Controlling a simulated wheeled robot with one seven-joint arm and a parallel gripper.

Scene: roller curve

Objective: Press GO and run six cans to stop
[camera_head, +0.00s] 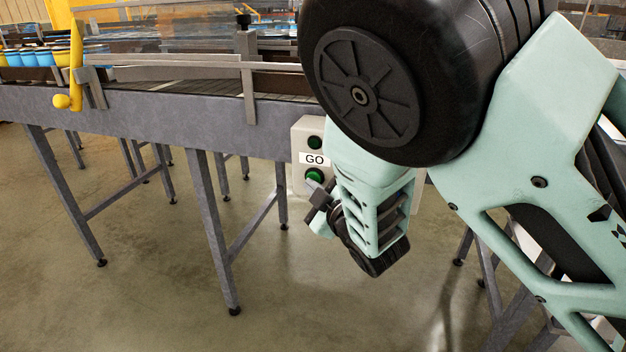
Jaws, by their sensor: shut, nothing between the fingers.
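A pale control box with a GO label (314,159) is fixed to the side of the conveyor (150,118). A dark green round part (314,142) is above the label and a brighter green button (314,176) is below it. My gripper (315,198) is shut and empty, with its tip close to the lower green button; I cannot tell whether it touches. My arm hides the right part of the box. Several cans (38,58) with blue and orange-yellow colouring stand on the conveyor at the far left, behind a yellow gate arm (76,60).
A metal guide rail (190,64) runs along the conveyor, with an upright post (247,75). Conveyor legs (213,230) stand on the floor below. The concrete floor (140,290) in front is clear. My arm blocks the right side of the view.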

